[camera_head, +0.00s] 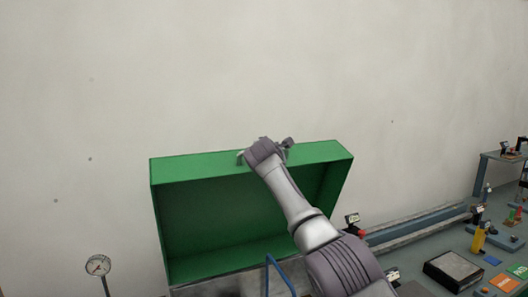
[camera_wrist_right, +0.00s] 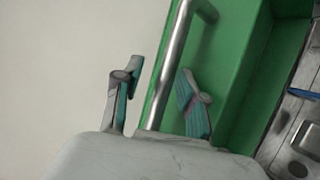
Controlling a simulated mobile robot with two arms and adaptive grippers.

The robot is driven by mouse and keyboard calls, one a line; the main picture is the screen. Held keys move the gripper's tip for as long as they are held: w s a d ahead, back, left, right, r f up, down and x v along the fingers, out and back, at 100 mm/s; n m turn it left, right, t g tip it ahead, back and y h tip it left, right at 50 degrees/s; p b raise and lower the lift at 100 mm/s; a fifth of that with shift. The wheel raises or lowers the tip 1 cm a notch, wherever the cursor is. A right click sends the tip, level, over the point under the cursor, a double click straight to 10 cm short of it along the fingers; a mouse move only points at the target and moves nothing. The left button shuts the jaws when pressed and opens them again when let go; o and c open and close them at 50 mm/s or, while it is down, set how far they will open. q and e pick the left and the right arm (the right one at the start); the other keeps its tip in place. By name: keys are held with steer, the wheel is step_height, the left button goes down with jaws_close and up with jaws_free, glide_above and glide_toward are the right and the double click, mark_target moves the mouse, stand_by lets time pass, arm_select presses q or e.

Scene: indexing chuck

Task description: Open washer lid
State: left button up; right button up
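The green washer lid (camera_head: 215,205) stands raised and tilted up against the wall, its hollow inside facing me. A metal bar handle (camera_head: 240,157) is on its upper front edge. In the right wrist view the handle (camera_wrist_right: 176,50) runs along the green lid (camera_wrist_right: 228,70). My right gripper (camera_head: 278,146) is at the lid's top edge, by the handle. In the wrist view its two fingers (camera_wrist_right: 160,92) are spread, with the bar running between them and a gap visible on both sides. My right forearm hides part of the lid. My left gripper is out of view.
A pressure gauge (camera_head: 98,266) stands at the lower left. A blue hose (camera_head: 281,274) curves in front of the washer. At the right are a dark tray (camera_head: 453,269), a yellow bottle (camera_head: 478,238) and other bench items. The wall above the lid is bare.

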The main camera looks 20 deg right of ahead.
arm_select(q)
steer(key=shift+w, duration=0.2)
arm_select(e)
steer(key=shift+f, duration=0.1)
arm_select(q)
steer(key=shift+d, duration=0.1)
arm_select(e)
steer(key=v, duration=1.2)
